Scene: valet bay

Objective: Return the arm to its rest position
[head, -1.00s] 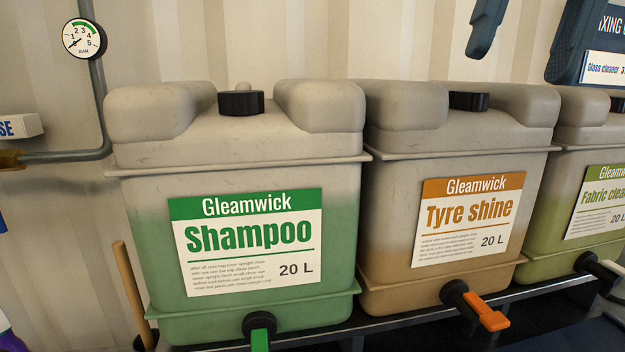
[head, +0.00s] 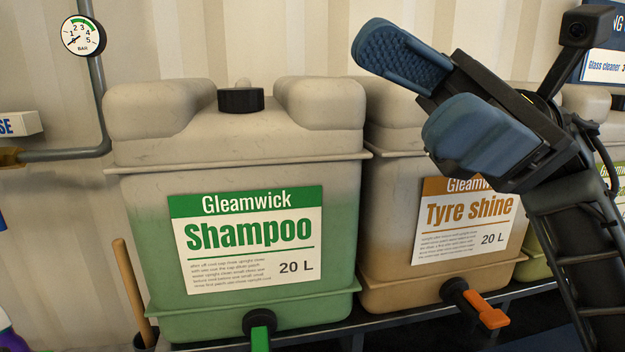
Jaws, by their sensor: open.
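My gripper (head: 412,98) is at the upper right of the head view, with its two blue padded fingers spread apart and nothing between them. It points up and to the left. My arm rises from the lower right and covers parts of the Tyre shine container (head: 385,235) and most of the Fabric cleaner container behind it. The gripper shows in front of the containers, and I see no contact with them.
The Shampoo container (head: 150,240) stands left of the Tyre shine one on a dark shelf. Its green tap (head: 260,335) and the orange tap (head: 485,308) stick out in front. A pressure gauge (head: 83,36), a pipe (head: 98,100) and a wooden handle (head: 131,290) are at the left.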

